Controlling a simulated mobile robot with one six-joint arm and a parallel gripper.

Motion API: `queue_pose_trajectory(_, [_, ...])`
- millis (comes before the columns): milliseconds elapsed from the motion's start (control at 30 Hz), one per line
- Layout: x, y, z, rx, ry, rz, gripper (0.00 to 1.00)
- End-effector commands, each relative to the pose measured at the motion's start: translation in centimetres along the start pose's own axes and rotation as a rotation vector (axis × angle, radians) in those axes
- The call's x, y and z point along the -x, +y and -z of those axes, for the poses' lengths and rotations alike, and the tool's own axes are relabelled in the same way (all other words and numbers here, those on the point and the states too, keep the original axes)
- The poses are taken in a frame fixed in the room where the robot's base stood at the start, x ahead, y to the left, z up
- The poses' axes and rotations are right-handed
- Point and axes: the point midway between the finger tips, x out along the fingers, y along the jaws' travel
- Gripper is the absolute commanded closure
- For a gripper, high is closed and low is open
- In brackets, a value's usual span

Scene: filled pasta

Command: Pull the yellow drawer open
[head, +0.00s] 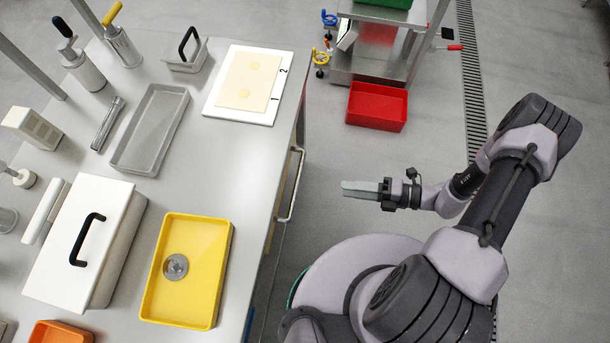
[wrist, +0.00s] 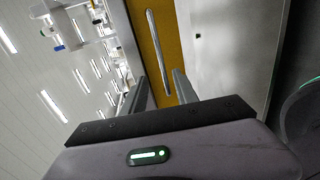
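The yellow drawer front (wrist: 174,60) shows in the wrist view as a tall yellow band, because the view is turned on its side. A long silver bar handle (wrist: 154,45) is on it. In the head view my gripper (head: 350,188) points left at the handle, with a clear gap between.
The table (head: 213,148) holds a yellow tray (head: 208,272) with a metal disc, a grey tray (head: 147,130), a white lidded box (head: 75,230) and a numbered board (head: 240,112). A red bin (head: 377,106) stands on the floor beyond. Floor around the gripper is free.

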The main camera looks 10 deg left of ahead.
Motion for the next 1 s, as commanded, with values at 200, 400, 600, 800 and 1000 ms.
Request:
queue_pose_trajectory(200, [-6.6,-0.4,0.3,0.002,0.012,0.001,0.64])
queue_pose_trajectory(400, [-12.1,-0.4,0.3,0.005,0.011,0.003,0.64])
queue_pose_trajectory(600, [-15.0,-0.2,0.3,0.006,0.009,0.004,0.64])
queue_pose_trajectory(800, [-15.7,-0.1,0.2,0.006,0.006,0.003,0.64])
queue_pose_trajectory(1000, [-15.7,0.0,0.2,0.006,0.006,0.003,0.72])
